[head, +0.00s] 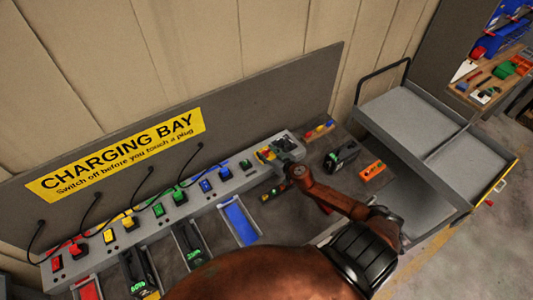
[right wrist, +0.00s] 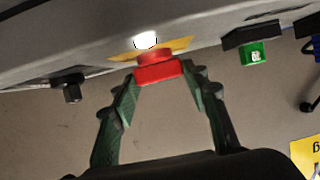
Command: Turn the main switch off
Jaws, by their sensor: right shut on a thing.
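The main switch is a red handle (right wrist: 158,72) on a yellow plate (right wrist: 180,45), seen in the right wrist view. A white lamp (right wrist: 145,40) glows beside the plate. In the head view the gripper hides most of the switch. My left gripper is not in view.
Several coloured plugs, such as a blue one (head: 206,186), sit along the bench, with black cables behind. A yellow sign (head: 125,152) is on the back panel. A black battery (head: 341,157) and an orange block (head: 372,170) lie to the right, before a grey cart (head: 400,108).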

